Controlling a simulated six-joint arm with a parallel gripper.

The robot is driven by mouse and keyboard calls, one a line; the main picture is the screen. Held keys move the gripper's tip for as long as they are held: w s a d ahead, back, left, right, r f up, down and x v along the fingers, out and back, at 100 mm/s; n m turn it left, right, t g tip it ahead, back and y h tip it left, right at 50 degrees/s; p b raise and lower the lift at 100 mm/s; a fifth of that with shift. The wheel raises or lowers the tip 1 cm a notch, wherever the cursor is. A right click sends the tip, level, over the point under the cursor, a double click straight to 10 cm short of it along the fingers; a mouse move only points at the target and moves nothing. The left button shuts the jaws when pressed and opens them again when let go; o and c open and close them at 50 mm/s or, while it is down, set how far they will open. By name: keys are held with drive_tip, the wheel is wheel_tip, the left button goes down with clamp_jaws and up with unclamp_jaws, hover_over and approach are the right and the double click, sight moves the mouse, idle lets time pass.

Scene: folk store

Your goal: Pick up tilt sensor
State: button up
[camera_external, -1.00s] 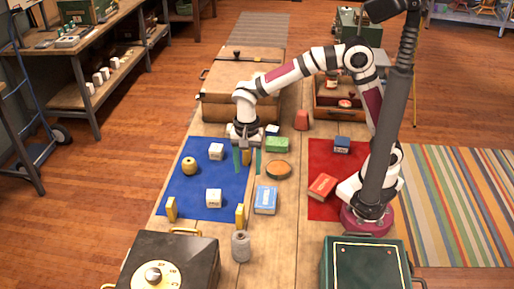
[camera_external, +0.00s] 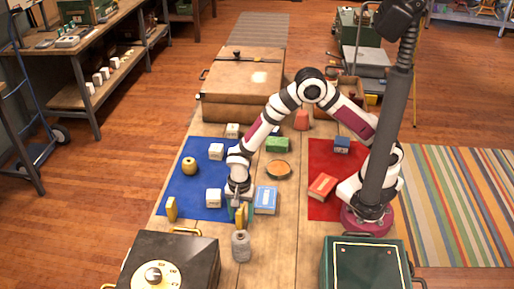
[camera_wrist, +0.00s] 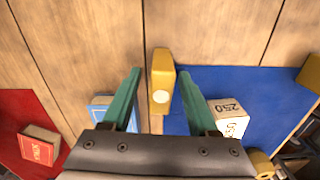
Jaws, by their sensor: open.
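A small upright yellow block (camera_external: 239,218) with a pale round spot stands at the front right edge of the blue mat; I take it to be the tilt sensor. In the wrist view this yellow block (camera_wrist: 161,72) lies between the two green fingers. My gripper (camera_external: 241,209) points down over it with its fingers apart, one on each side, and it also shows in the wrist view (camera_wrist: 160,76). I see no clear contact. A second yellow block (camera_external: 171,209) stands at the mat's front left; its edge shows in the wrist view (camera_wrist: 311,73).
A white box (camera_external: 213,197) is left of my gripper and a blue book (camera_external: 265,200) is close on its right. A grey spool (camera_external: 240,246) stands just in front. The blue mat (camera_external: 190,191) also holds a yellow round object (camera_external: 189,166). A black safe-like box (camera_external: 190,260) is at front left.

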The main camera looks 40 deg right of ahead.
clamp_jaws()
drive_tip(key=shift+r, duration=0.1)
idle(0.3)
